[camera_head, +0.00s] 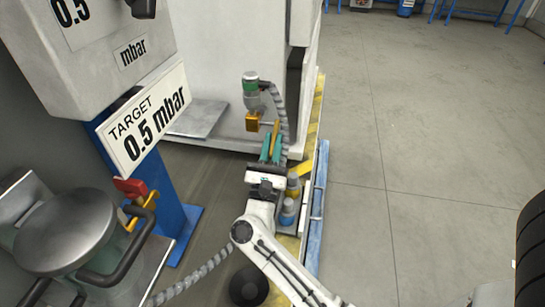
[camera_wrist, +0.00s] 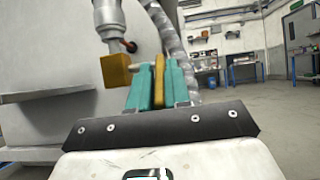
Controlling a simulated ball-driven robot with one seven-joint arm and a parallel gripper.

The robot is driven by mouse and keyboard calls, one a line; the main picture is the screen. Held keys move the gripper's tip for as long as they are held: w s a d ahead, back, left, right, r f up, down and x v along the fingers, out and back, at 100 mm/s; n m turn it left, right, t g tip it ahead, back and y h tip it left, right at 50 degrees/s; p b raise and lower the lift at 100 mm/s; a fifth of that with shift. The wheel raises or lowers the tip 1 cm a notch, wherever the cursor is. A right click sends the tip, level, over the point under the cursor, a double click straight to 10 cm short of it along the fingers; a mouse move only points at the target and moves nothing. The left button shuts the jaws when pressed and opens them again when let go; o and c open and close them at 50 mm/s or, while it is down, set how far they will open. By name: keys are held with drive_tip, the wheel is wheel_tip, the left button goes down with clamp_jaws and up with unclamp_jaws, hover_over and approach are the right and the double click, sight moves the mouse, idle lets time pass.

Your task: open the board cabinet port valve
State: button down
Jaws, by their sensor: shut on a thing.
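The port valve (camera_head: 252,97) is a grey fitting with a green band on the front of the white board cabinet (camera_head: 228,50). An orange block (camera_head: 252,121) sits at its lower end and also shows in the wrist view (camera_wrist: 116,70). An orange lever (camera_head: 275,132) stands beside the block. My gripper (camera_head: 270,146) has teal fingers and is shut on the lever. In the wrist view the lever (camera_wrist: 159,72) lies between the fingers of my gripper (camera_wrist: 155,80). The fingers hide the lever's lower part.
A grey corrugated hose (camera_head: 279,103) runs right beside the valve. A metal shelf (camera_head: 200,118) juts out to the left. Blue-grey cylinders (camera_head: 288,212) stand right of my arm. A gauge stand with a target sign (camera_head: 148,118) is at left. Open floor (camera_head: 440,130) lies right.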

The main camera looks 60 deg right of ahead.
sight(273, 143)
drive_tip(key=shift+f+h+b, duration=0.2)
drive_tip(key=shift+h+b, duration=0.1)
drive_tip(key=shift+b, duration=0.75)
drive_tip(key=c, duration=1.2)
unclamp_jaws()
drive_tip(key=shift+o, duration=0.2)
drive_tip(key=shift+r, duration=0.15)
drive_tip(key=shift+r, duration=0.3)
wheel_tip(273, 143, up, 3)
drive_tip(key=shift+f+p, duration=0.1)
drive_tip(key=shift+p, duration=0.65)
drive_tip(key=s+a+r+p, duration=0.4)
drive_tip(key=s+r, duration=0.5)
drive_tip(key=s, duration=0.4)
drive_tip(key=shift+a+r, duration=0.15)
drive_tip(key=shift+a, duration=0.2)
